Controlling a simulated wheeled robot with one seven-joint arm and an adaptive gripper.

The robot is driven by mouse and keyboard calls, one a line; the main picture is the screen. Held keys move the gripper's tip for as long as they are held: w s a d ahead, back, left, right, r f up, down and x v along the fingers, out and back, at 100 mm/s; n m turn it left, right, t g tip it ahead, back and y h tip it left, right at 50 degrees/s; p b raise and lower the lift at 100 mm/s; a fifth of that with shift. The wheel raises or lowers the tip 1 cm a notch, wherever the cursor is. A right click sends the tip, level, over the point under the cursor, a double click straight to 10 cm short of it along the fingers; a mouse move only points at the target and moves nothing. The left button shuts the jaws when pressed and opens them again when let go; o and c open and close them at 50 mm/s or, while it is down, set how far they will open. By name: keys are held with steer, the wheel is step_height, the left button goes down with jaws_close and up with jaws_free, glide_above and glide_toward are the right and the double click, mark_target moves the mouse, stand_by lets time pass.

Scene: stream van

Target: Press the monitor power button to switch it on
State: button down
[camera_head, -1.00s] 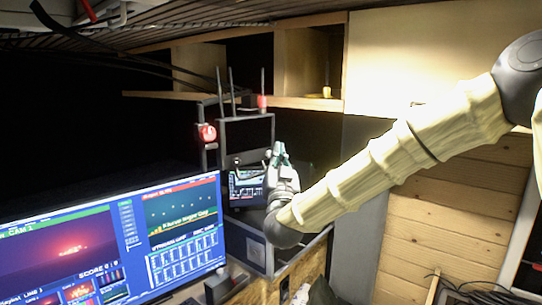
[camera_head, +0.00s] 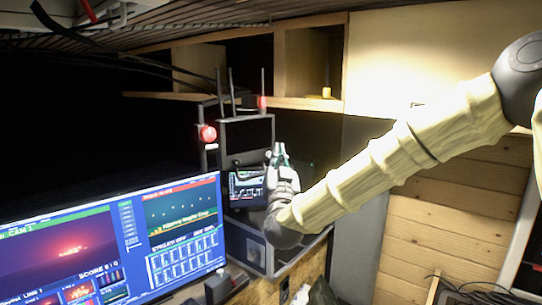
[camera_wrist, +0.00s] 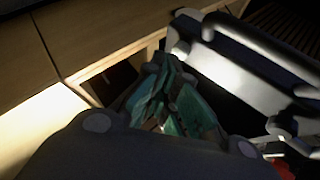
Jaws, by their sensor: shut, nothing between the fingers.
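A large monitor (camera_head: 110,245) stands at the lower left in the head view, with a lit picture on its screen. A smaller lit screen (camera_head: 245,190) sits farther back, partly behind my gripper. I cannot make out a power button on either one. My gripper (camera_head: 279,155) is at the right side of the smaller screen, fingers pointing up, shut and empty. In the wrist view its teal fingers (camera_wrist: 172,100) are together, in front of a dark panel with a pale frame (camera_wrist: 235,65). Whether they touch anything cannot be told.
A dark frame with a red round lamp (camera_head: 207,133) and several upright rods stands behind the screens. A wooden shelf (camera_head: 300,102) runs above. A small black box (camera_head: 218,287) stands by the large monitor. A plank wall (camera_head: 450,200) is at the right.

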steer(key=shift+w+a, duration=0.1)
stand_by(0.3)
steer(key=shift+w+a+b, duration=0.2)
steer(key=shift+b, duration=0.25)
steer(key=shift+s+d+b, duration=0.15)
steer(key=shift+d+b, duration=0.05)
steer(key=shift+b, duration=0.1)
steer(key=shift+s+d, duration=0.15)
steer(key=s+d+b, duration=0.3)
steer(key=s+d, duration=0.1)
steer(key=shift+s, duration=0.2)
stand_by(0.7)
